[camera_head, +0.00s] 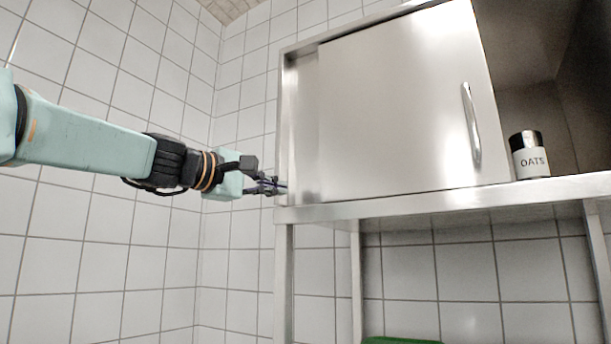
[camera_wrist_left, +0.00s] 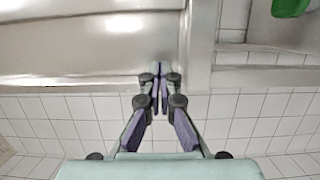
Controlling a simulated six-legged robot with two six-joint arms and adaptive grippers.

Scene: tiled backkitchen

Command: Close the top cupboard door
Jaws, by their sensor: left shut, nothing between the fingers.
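The top cupboard (camera_head: 300,120) is steel, with a flat door panel (camera_head: 400,110) that looks like a sliding one. The door covers the left and middle of the front and has an upright bar handle (camera_head: 471,125) near its right edge. The right part of the cupboard stands open. My left gripper (camera_head: 277,187) is shut and empty at the cupboard's lower left corner, well left of the handle. In the left wrist view its closed fingertips (camera_wrist_left: 155,72) lie close to a steel surface; I cannot tell whether they touch. My right gripper is not in view.
A can labelled OATS (camera_head: 529,156) stands in the open right part. Below the cupboard is an open steel frame with a leg (camera_head: 284,270), and a green item (camera_head: 400,341) shows at the bottom edge. Tiled walls close off the left and back.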

